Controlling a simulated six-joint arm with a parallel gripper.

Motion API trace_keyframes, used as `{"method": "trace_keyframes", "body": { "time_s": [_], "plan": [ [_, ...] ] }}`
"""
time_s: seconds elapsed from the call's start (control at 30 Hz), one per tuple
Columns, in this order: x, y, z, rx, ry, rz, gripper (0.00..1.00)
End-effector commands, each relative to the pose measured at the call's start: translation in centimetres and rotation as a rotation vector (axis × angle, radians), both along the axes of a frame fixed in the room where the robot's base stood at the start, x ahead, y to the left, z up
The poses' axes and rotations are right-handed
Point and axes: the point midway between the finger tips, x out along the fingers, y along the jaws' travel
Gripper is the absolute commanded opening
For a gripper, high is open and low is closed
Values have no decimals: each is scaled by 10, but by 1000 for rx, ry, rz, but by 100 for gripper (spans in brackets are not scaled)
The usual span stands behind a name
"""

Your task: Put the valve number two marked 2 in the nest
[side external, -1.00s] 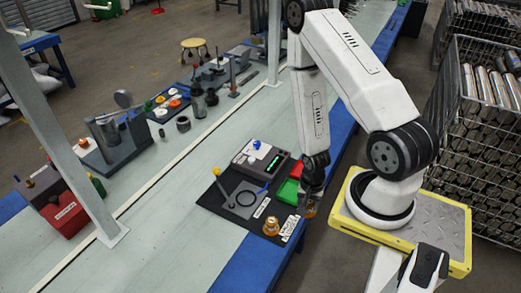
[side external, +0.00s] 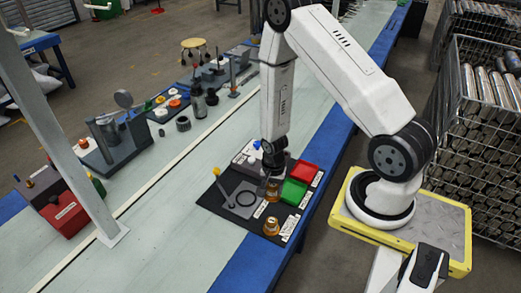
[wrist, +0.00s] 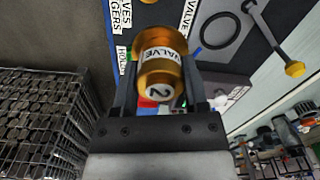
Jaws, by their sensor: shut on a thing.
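The brass valve (wrist: 160,68) marked 2 is in my gripper (wrist: 158,105) in the wrist view. The fingers are shut on its sides, and its white end with the 2 faces the camera. In the side external view, my gripper (side external: 271,183) hangs over the dark mat, left of the green tray; the held valve is small and hard to make out there. A grey plate with a dark ring (side external: 245,198) lies to the left of my gripper; it also shows in the wrist view (wrist: 218,31). I cannot tell from a label which spot is the nest.
Another brass valve (side external: 271,227) stands at the mat's front. A green tray (side external: 293,191) and a red tray (side external: 306,173) sit at right. A yellow-topped rod (side external: 217,173) stands at left. A grey device with a blue knob (side external: 246,151) is behind my gripper.

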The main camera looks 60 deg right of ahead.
Motion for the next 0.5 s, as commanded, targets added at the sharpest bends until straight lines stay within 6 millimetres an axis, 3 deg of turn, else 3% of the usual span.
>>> {"method": "trace_keyframes", "body": {
  "time_s": [0.5],
  "plan": [
    [65,-16,-30,-1,-1,1,0]
  ]
}}
